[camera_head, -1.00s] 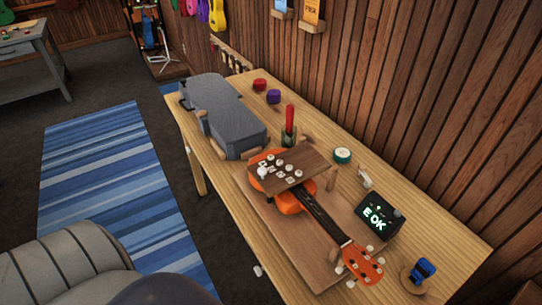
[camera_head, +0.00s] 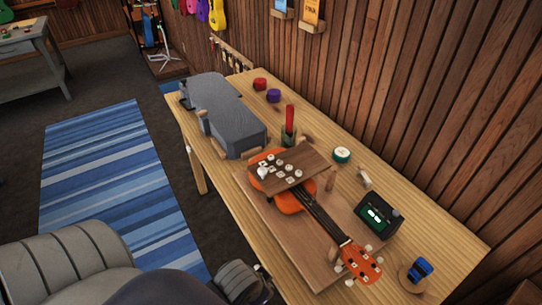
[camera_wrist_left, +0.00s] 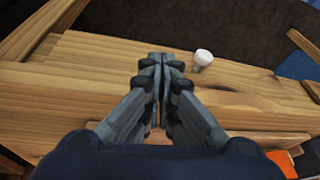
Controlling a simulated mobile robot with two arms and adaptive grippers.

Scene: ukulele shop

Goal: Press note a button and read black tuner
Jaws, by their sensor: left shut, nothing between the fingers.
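The black tuner (camera_head: 379,215) stands on the right part of the table in the head view. My left gripper (camera_wrist_left: 162,62) is shut and empty in the left wrist view, over wood beside a white knob (camera_wrist_left: 203,57). My right gripper is not in view.
A grey case (camera_head: 222,115) lies at the table's far end. A red stick (camera_head: 290,118) stands in a holder behind the board. The wooden wall borders the table's back.

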